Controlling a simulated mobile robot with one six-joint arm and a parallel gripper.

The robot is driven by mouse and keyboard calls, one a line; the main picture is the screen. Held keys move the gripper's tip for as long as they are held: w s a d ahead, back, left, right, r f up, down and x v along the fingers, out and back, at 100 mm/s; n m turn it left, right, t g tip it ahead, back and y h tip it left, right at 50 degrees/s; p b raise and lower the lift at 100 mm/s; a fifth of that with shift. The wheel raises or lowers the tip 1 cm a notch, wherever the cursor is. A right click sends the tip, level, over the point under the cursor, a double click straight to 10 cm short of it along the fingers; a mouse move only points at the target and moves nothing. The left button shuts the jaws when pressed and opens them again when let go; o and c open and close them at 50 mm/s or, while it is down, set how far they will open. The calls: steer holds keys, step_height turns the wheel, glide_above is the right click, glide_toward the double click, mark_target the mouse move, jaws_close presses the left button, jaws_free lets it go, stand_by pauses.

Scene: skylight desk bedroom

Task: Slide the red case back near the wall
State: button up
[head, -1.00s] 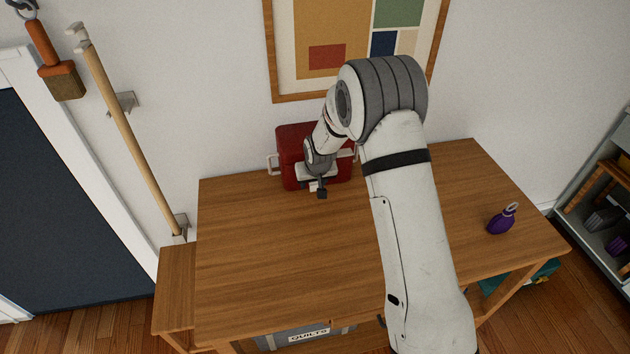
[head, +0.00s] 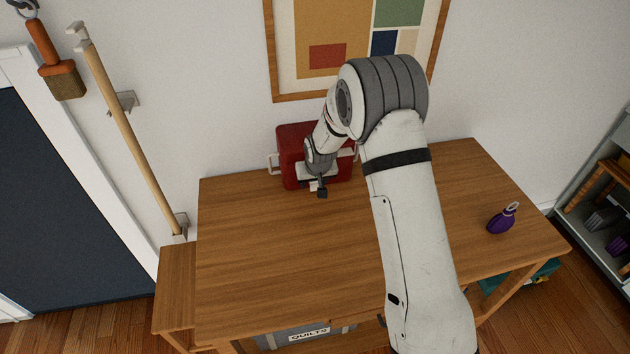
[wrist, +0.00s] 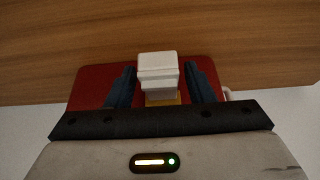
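The red case (head: 293,143) sits at the back edge of the wooden table (head: 270,260), close to the wall. It has pale handles on its left and right sides. My gripper (head: 321,188) is low at the case's front and hides part of it. In the wrist view, the red case (wrist: 90,88) lies behind the two dark fingers of my gripper (wrist: 160,85). The fingers are apart, with a white block-like part (wrist: 158,70) of or on the case between them. Narrow gaps show on both sides of this part.
A framed picture (head: 355,45) hangs above the case. A wooden pole (head: 130,130) is mounted on the wall at left. A bin labelled QUILTS (head: 300,338) is below the table. The table's left and front are clear.

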steer(key=shift+o, duration=0.7)
steer(key=b+v, duration=0.1)
steer(key=v, duration=0.6)
steer(key=shift+s+r, duration=0.2)
steer(key=shift+r, duration=0.15)
